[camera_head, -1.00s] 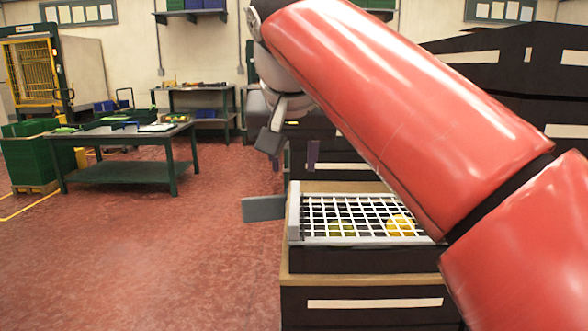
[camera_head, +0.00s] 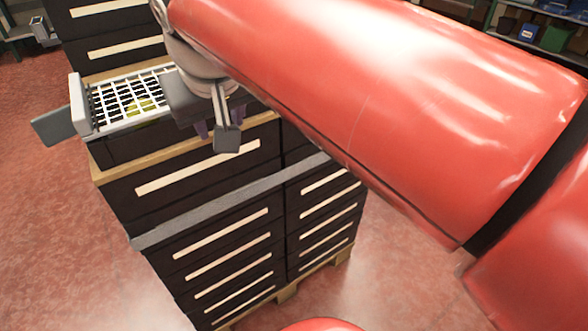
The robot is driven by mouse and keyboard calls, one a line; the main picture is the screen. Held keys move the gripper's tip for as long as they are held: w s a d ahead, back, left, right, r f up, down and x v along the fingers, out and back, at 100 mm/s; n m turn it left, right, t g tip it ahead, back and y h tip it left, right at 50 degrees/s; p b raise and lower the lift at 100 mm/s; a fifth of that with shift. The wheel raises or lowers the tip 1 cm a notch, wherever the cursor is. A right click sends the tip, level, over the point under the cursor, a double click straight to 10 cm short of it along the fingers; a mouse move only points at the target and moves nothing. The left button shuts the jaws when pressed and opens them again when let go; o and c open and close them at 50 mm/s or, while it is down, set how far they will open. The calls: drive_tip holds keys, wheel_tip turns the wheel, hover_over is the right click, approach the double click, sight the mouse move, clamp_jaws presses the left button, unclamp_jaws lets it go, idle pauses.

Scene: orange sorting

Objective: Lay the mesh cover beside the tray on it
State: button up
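The mesh cover (camera_head: 112,98), a white grid with a grey frame, lies over the top of a dark tray (camera_head: 125,146) at the left. A yellow-green fruit (camera_head: 140,107) shows through the grid. A raised grey bar runs along the cover's left edge, with a flat grey plate sticking out beyond it. My gripper (camera_head: 208,122) hangs at the right end of the cover and hides that end. Its grey and purple parts point down. Whether it touches the cover, and how wide its fingers are, I cannot tell.
The tray stands on a wooden-edged stack of black crates (camera_head: 200,215) with pale label strips, strapped and on a pallet. Another black crate stack (camera_head: 110,30) is behind. Shelves (camera_head: 530,30) stand at the upper right. Red floor is open at left and lower right.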

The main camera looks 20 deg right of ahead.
drive_tip(key=s+d+f+m, duration=0.1)
drive_tip(key=s+d+f, duration=0.4)
drive_tip(key=f, duration=0.3)
drive_tip(key=s+d+f+m, duration=0.1)
drive_tip(key=s+d+f, duration=0.3)
drive_tip(key=f, duration=0.4)
drive_tip(key=shift+s+d+f, duration=0.35)
drive_tip(key=shift+s, duration=0.05)
